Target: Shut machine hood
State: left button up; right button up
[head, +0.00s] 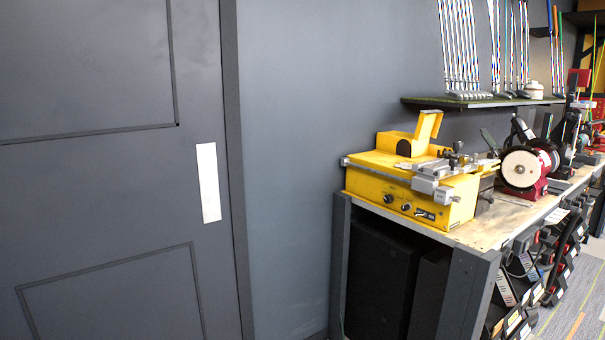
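A yellow machine (394,190) with dark knobs on its front and a metal clamp carriage (440,172) stands on the near end of the workbench. Its yellow hood (428,128) is tilted up at the top, beside a rounded yellow housing (397,144) with a dark opening. The hood looks raised, and its hinge is too small to make out. Neither of my grippers shows in the head view.
The wooden workbench (510,223) runs along the wall to the right. A bench grinder (524,168) stands beyond the machine. A shelf (482,102) with golf clubs hangs above. A grey door (100,180) is at left. Bins (520,300) line the bench's front, with floor at far right.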

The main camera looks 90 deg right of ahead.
aim_at(429, 123)
jog(key=z, duration=3.45)
jog(key=i+j+u, duration=0.1)
jog(key=i+j, duration=0.25)
jog(key=i, duration=0.15)
jog(key=i+j+u, duration=0.1)
jog(key=i+j, duration=0.15)
jog(key=i, duration=0.2)
jog(key=i+j+u, duration=0.1)
jog(key=i+j, duration=0.15)
jog(key=i, duration=0.3)
jog(key=i+j+u, duration=0.1)
jog(key=i, duration=0.4)
jog(key=j, duration=0.1)
